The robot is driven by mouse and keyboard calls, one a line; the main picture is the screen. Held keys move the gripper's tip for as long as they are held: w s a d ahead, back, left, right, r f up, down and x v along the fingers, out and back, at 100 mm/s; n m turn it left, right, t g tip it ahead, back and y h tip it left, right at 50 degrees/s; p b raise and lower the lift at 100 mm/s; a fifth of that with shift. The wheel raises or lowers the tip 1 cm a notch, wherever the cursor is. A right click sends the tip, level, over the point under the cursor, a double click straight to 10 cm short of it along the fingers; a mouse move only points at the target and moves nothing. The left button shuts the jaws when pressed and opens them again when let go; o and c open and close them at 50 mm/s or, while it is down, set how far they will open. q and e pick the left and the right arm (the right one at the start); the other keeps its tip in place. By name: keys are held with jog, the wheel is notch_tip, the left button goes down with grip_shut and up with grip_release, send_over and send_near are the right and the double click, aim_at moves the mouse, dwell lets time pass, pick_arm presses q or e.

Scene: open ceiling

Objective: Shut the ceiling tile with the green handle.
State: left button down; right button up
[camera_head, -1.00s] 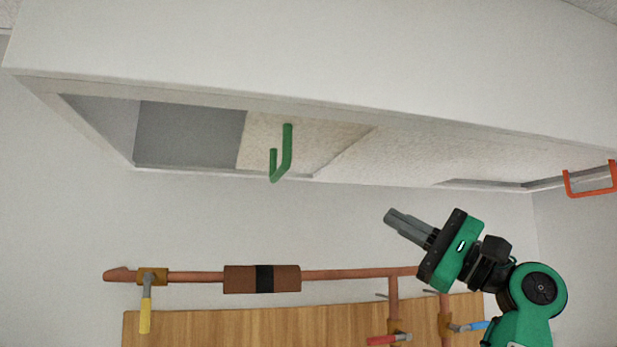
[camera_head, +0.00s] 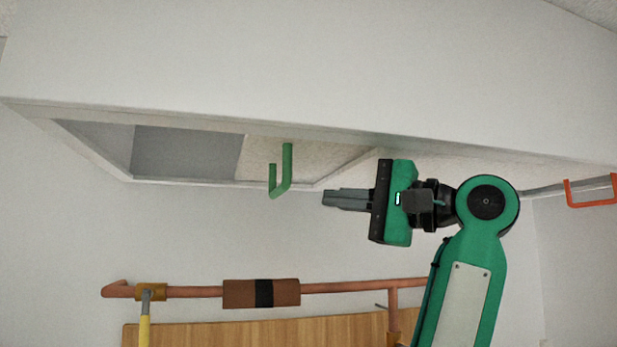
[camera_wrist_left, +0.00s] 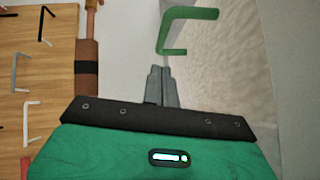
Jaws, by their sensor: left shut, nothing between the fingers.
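The green handle (camera_head: 287,168) is a hook-like bar hanging under a pale speckled ceiling tile (camera_head: 325,160). A dark grey opening (camera_head: 185,155) shows left of the tile in the ceiling frame. My left gripper (camera_head: 326,198) is shut and empty, to the right of the handle and apart from it, its fingers pointing left. In the left wrist view the green handle (camera_wrist_left: 190,13) is just beyond the closed fingertips (camera_wrist_left: 160,70), slightly to the right, and the tile surface (camera_wrist_left: 230,50) runs along the right. My right gripper is not in view.
An orange-red handle (camera_head: 592,204) hangs at the far right. The thick ceiling edge (camera_head: 300,70) crosses the upper view. Below are a copper pipe (camera_head: 335,289), a yellow-handled valve (camera_head: 145,320) and a wooden board (camera_head: 200,335). The space between handle and pipe is clear.

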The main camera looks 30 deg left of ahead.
pick_arm(q)
jog(key=s+a+p, duration=0.1)
jog(key=a, duration=0.1)
jog(key=s+a+r+p, duration=0.1)
jog(key=s, duration=0.1)
jog(key=shift+a, duration=0.35)
